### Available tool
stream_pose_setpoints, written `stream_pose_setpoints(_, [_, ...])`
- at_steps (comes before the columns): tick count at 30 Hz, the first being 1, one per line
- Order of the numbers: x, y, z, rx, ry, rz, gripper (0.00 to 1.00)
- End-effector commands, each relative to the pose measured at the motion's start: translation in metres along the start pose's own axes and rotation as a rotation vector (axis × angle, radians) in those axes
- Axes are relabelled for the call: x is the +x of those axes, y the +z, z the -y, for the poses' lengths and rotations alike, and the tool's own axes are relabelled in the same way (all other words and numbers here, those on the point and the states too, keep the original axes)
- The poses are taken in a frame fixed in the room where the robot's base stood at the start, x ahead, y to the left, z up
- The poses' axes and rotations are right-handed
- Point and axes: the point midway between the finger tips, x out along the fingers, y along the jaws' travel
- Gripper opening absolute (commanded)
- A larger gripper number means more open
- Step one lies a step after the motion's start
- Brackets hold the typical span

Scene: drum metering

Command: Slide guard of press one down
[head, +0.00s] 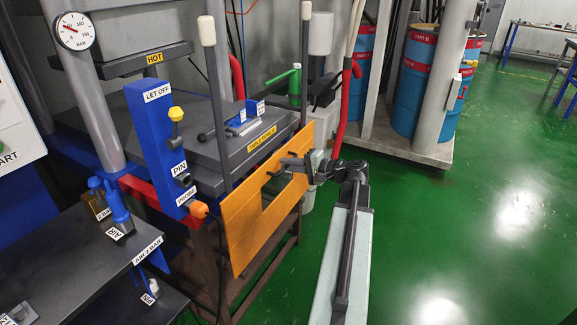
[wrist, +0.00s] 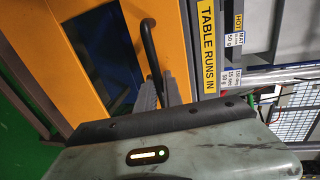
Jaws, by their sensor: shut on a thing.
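The guard of press one is an orange panel (head: 242,240) with a cut-out window, standing between two dark upright rails with white tops. Its top edge is about level with the dark press table (head: 215,150), and its lower part hangs in front of the brown stand. In the wrist view the orange panel (wrist: 100,25) fills the upper left, with the dark window in it. A dark bar handle (wrist: 148,42) sticks out from it. My gripper (head: 290,167) is at the panel's right part; its grey fingers (wrist: 158,88) are closed around the handle's lower end.
A blue post (head: 155,140) labelled LET OFF and PIN stands left of the guard. A dark bench (head: 80,260) is at the lower left. Blue drums (head: 412,85) stand behind at the right. The green floor (head: 480,240) at the right is clear.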

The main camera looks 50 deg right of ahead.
Motion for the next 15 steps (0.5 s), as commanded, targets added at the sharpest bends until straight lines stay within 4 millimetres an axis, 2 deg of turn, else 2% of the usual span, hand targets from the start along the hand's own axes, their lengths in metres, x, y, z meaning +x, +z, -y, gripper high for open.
stream_pose_setpoints(5, [-0.0004,0.0028,-0.0050,-0.004,0.016,0.007,0.00])
stream_pose_setpoints(6, [-0.0004,0.0029,-0.0052,-0.004,0.016,0.007,0.19])
stream_pose_setpoints(15, [-0.0002,0.0018,-0.0039,-0.003,0.013,0.004,0.19])
